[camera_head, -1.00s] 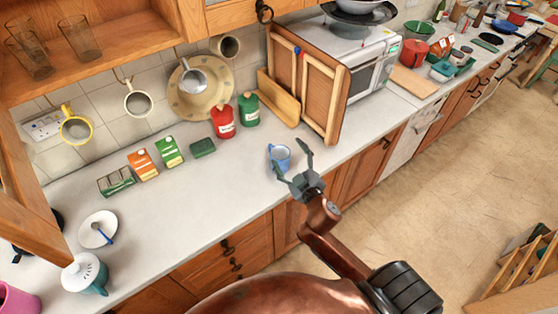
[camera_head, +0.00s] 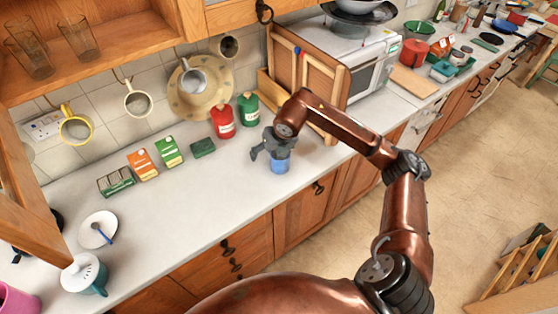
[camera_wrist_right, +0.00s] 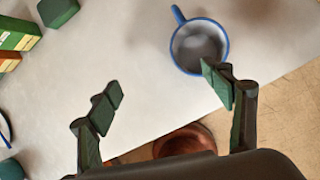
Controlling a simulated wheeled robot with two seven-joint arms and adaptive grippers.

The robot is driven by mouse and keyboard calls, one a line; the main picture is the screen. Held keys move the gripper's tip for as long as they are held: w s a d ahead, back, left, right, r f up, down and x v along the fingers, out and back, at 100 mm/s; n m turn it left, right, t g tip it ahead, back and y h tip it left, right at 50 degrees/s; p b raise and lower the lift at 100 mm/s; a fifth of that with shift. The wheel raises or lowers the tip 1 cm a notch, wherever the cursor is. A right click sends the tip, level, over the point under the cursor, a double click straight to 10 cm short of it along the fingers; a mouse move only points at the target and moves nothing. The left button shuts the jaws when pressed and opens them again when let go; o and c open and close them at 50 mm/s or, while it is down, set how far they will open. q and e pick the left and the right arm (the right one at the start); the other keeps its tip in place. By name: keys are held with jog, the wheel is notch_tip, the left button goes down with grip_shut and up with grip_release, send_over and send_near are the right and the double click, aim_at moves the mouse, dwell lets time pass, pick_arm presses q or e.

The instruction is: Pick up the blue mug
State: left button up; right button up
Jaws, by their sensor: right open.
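The blue mug (camera_head: 279,165) stands upright on the counter near its front edge, its upper part hidden by my right gripper (camera_head: 266,146) in the head view. In the right wrist view the mug (camera_wrist_right: 199,47) is seen from above, grey inside with a blue rim, its handle pointing to the upper left. My right gripper (camera_wrist_right: 164,92) is open and empty above the counter. Its right finger overlaps the mug's lower rim in that view; I cannot tell whether they touch. The mug is not between the fingers. My left gripper is not in view.
The counter (camera_head: 200,210) is clear left of the mug. Behind stand a red canister (camera_head: 223,121), a green canister (camera_head: 248,109) and a dark green box (camera_head: 203,147). A wooden-framed panel (camera_head: 285,65) stands behind my right arm, by the microwave (camera_head: 372,72).

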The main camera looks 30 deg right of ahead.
jog(key=d+r+h, duration=0.1)
jog(key=d+h, duration=0.1)
jog(key=d, duration=0.3)
jog(key=m, duration=0.1)
send_over(277, 157)
jog(key=s, duration=0.3)
jog(key=f, duration=0.4)
jog(key=f+p, duration=0.1)
jog(key=f, duration=0.1)
jog(key=shift+w+a+f, duration=0.1)
jog(key=shift+w+f, duration=0.15)
jog(key=shift+f, duration=0.15)
jog(key=shift+r, duration=0.1)
jog(key=c, duration=2)
